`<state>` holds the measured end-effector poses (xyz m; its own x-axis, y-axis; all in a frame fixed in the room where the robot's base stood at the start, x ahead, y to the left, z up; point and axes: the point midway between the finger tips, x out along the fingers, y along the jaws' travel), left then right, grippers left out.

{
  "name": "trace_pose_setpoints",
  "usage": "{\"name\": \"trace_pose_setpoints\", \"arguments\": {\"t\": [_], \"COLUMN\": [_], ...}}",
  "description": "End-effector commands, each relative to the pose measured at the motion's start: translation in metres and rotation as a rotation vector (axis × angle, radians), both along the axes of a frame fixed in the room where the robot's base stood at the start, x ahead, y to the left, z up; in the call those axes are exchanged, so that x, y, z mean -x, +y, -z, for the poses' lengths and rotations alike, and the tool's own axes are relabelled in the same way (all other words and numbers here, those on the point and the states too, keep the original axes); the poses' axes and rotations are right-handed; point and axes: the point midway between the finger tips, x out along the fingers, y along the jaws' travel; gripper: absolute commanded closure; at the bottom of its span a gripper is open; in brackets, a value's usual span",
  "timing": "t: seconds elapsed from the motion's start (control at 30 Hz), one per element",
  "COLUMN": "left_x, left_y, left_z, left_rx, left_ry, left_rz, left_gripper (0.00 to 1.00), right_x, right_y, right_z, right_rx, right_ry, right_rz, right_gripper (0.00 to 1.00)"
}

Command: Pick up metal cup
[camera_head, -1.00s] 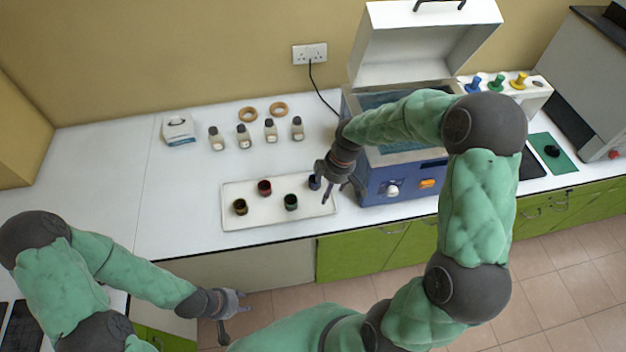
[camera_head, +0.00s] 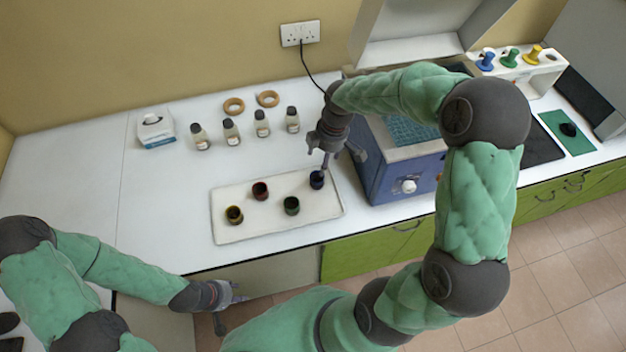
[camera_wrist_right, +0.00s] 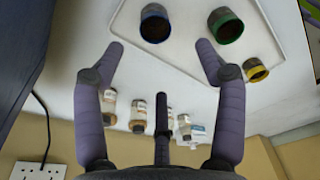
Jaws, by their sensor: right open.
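Several dark metal cups stand upright on a white tray (camera_head: 262,228). They have coloured rims: blue (camera_head: 317,180), green (camera_head: 291,206), red (camera_head: 260,191) and yellow (camera_head: 234,215). My right gripper (camera_head: 332,160) is open and empty, just behind and above the blue-rimmed cup. In the right wrist view its fingers (camera_wrist_right: 160,60) are spread, and the blue-rimmed cup (camera_wrist_right: 155,24) lies beyond the gap between them. The green-rimmed cup (camera_wrist_right: 226,26) and yellow-rimmed cup (camera_wrist_right: 255,69) also show there. My left gripper (camera_head: 232,308) is open and empty in front of the counter.
The blue machine (camera_head: 400,182) with its lid raised stands close right of my right gripper. Several small bottles (camera_head: 231,131) and two tan rings (camera_head: 234,105) stand behind the tray. A white box (camera_head: 155,130) is at left. The left counter is clear.

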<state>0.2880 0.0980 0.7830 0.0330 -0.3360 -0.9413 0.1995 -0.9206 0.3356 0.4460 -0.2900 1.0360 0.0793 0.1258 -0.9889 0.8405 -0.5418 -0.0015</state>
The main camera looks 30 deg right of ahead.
Motion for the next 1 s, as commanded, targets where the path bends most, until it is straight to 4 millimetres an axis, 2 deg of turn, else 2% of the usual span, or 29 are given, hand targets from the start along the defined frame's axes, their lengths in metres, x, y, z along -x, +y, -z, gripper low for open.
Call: {"name": "trace_pose_setpoints", "arguments": {"t": [0.03, 0.1, 0.5, 0.77, 1.0], "left_x": [0.000, 0.000, 0.000, 0.000, 0.000], "left_y": [0.000, 0.000, 0.000, 0.000, 0.000], "left_z": [0.009, 0.011, 0.019, 0.022, 0.030], "left_rx": [0.000, 0.000, 0.000, 0.000, 0.000], "left_ry": [0.000, 0.000, 0.000, 0.000, 0.000], "left_rz": [0.000, 0.000, 0.000, 0.000, 0.000], "left_gripper": [0.60, 0.60, 0.60, 0.60, 0.60], "right_x": [0.000, 0.000, -0.004, -0.005, -0.009], "right_y": [0.000, 0.000, 0.005, 0.007, 0.009], "right_z": [0.008, 0.012, 0.060, 0.072, 0.105], "right_rx": [0.001, 0.000, 0.000, 0.000, -0.001], "right_ry": [-0.001, 0.000, 0.001, 0.001, 0.002], "right_rz": [0.000, 0.000, 0.001, 0.001, 0.000], "right_gripper": [0.28, 0.28, 0.28, 0.28, 0.28]}}
